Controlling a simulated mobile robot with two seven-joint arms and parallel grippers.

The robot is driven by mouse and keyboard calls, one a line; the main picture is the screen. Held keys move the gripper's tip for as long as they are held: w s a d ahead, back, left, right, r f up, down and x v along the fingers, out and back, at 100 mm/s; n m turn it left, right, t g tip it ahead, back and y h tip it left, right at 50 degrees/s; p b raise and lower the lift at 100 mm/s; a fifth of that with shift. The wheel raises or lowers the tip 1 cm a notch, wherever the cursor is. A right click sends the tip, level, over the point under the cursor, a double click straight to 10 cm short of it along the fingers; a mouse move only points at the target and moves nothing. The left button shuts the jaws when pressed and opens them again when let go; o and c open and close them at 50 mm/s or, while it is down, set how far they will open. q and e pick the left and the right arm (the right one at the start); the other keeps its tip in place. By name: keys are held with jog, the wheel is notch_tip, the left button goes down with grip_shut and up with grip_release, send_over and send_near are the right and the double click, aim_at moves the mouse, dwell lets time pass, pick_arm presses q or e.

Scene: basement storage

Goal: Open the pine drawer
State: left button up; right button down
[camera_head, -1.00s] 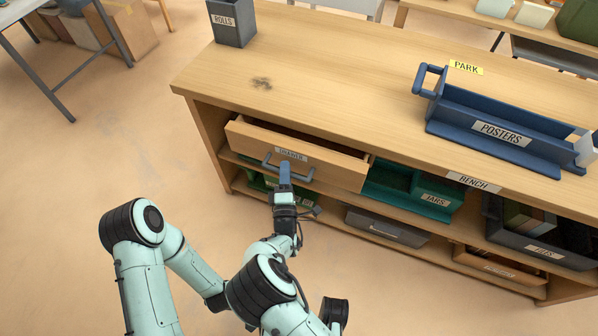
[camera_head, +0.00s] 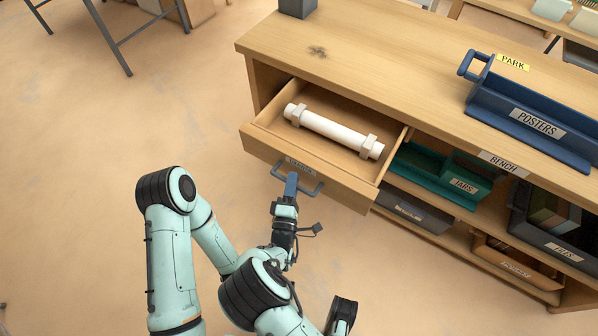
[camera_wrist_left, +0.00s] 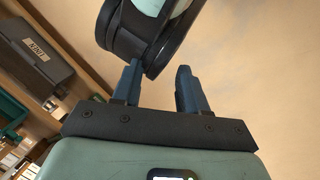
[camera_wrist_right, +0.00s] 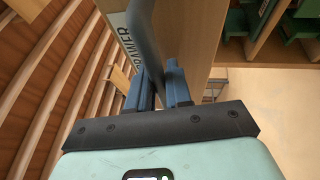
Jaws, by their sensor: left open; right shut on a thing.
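The pine drawer (camera_head: 338,183) stands pulled out from the bench in the head view, its inside showing. A white roll (camera_head: 334,131) with a pale holder near each end lies in it. My right gripper (camera_head: 291,184) is shut on the blue-grey drawer handle (camera_head: 313,190) at the drawer's front. In the right wrist view the fingers (camera_wrist_right: 160,85) close around the handle bar (camera_wrist_right: 143,38), beside the drawer's label. My left gripper (camera_wrist_left: 160,88) is open and empty in the left wrist view, with a dark and mint arm part just beyond its fingers.
The bench (camera_head: 400,75) carries a blue posters rack (camera_head: 530,115) and a grey rolls box (camera_head: 297,6). Below stand a green jars bin (camera_head: 440,175), a grey box (camera_head: 412,212) and a dark files bin (camera_head: 550,225). The floor left of the drawer is clear.

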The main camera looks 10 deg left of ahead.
pick_arm(q)
jog(key=shift+s+d+r, duration=0.25)
jog(key=shift+s+r, duration=0.1)
jog(key=shift+s, duration=0.15)
pick_arm(e)
jog(key=shift+s+a, duration=0.2)
jog(key=shift+s, duration=0.45)
jog(key=shift+s+a, duration=0.2)
jog(key=shift+s, duration=0.45)
jog(key=c, duration=1.1)
grip_release()
